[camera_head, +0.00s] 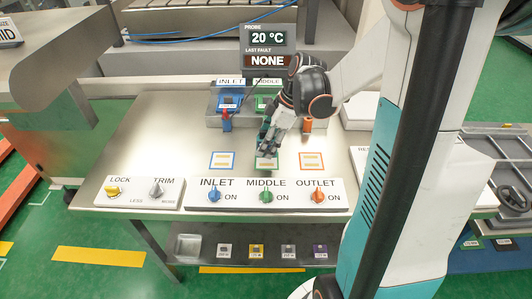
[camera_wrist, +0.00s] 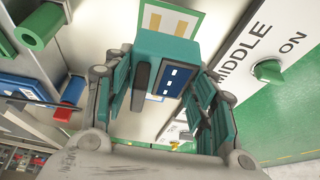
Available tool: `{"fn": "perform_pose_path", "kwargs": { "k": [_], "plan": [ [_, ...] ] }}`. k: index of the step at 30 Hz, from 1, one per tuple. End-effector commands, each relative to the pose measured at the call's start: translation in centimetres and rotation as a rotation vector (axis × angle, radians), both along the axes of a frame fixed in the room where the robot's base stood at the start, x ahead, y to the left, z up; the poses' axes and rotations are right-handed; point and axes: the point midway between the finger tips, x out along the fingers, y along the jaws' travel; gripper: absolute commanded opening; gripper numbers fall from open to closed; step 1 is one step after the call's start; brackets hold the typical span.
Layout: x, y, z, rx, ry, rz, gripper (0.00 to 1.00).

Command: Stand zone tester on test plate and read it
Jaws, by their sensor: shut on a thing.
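The zone tester (camera_wrist: 160,48) is a teal block with a dark blue panel bearing white marks, seen in the wrist view. My gripper (camera_wrist: 162,95) is shut on it, with a finger on each side. In the head view my gripper (camera_head: 267,146) points down at the middle test plate (camera_head: 266,165), and its fingers largely hide the tester. The plate, with yellow bars and a green edge, also shows in the wrist view (camera_wrist: 170,16), just beyond the tester's end. I cannot tell whether they touch. The display (camera_head: 268,44) reads probe 20 °C, last fault NONE.
A blue-edged plate (camera_head: 222,160) and an orange-edged plate (camera_head: 312,161) flank the middle one. In front stand the INLET (camera_head: 214,196), MIDDLE (camera_head: 266,196) and OUTLET (camera_head: 318,196) knobs. The lock and trim panel (camera_head: 130,192) is at left. A lower shelf (camera_head: 262,252) holds small parts.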

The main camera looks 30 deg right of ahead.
Motion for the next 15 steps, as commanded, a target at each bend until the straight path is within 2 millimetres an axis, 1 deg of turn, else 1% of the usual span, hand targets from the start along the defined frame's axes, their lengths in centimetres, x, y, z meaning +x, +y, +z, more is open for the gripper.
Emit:
{"fn": "perform_pose_path", "kwargs": {
  "k": [2, 9, 11, 15],
  "plan": [
    [0.0, 0.0, -0.6, 0.0, 0.0, 0.0, 0.19],
    [0.0, 0.0, -4.0, 0.0, 0.0, 0.0, 0.19],
    [0.0, 0.0, -4.3, 0.0, 0.0, 0.0, 0.19],
    [0.0, 0.0, -4.1, 0.0, 0.0, 0.0, 0.19]
  ]
}}
